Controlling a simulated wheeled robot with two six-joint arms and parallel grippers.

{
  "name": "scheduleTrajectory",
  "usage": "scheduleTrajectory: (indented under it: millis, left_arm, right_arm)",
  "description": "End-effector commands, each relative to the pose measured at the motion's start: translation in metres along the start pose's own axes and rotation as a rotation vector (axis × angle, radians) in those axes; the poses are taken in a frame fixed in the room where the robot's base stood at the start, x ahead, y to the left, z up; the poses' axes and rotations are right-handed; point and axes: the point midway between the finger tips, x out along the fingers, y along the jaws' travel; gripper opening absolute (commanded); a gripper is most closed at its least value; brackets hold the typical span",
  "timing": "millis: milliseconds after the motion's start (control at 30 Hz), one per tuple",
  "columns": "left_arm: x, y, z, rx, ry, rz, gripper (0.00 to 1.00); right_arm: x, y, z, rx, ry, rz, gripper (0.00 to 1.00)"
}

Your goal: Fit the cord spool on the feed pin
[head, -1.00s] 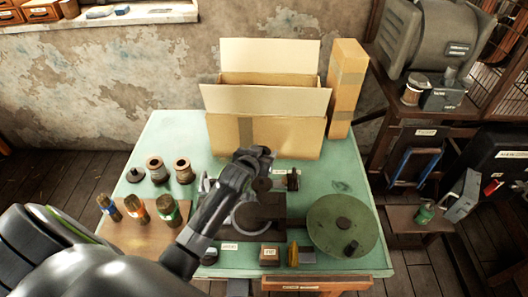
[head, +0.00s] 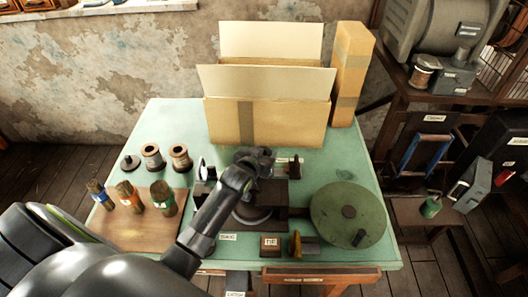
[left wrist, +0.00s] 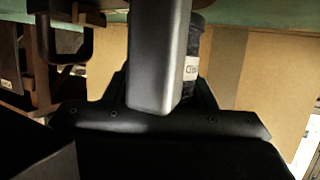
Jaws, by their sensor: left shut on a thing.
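My left gripper (head: 264,160) is over the middle of the green table, by the dark press base. It is shut on a dark round thing with a pale label (left wrist: 191,68), partly hidden behind a finger in the left wrist view; I cannot tell for sure that it is the cord spool. Two spools (head: 151,157) (head: 180,157) stand upright at the table's left. Beside them is a low dark disc with a short peg (head: 130,162); I cannot tell whether it is the feed pin. My right gripper is not in view.
A cardboard box (head: 232,122) stands behind the gripper. A green handwheel (head: 340,228) lies flat at the right. A wooden board (head: 135,230) with several brushes is at the front left. Small labelled blocks (head: 270,245) sit at the front edge.

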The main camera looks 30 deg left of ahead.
Motion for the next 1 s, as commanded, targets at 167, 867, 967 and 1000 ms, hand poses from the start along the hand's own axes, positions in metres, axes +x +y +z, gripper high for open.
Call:
scheduleTrajectory:
  millis: [167, 867, 967, 1000]
  left_arm:
    - [0.003, -0.001, 0.013, 0.003, -0.013, -0.002, 0.25]
    - [0.003, 0.000, 0.019, -0.002, -0.025, -0.002, 0.76]
    - [0.000, 0.000, 0.019, -0.003, -0.025, -0.002, 0.76]
    - [-0.002, 0.001, 0.019, -0.003, -0.024, -0.002, 0.76]
  right_arm:
    - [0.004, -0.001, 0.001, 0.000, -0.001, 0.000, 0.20]
    - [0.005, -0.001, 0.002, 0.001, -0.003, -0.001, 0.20]
    - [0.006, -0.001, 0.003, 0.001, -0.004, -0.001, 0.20]
    - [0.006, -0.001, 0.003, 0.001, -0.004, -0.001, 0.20]
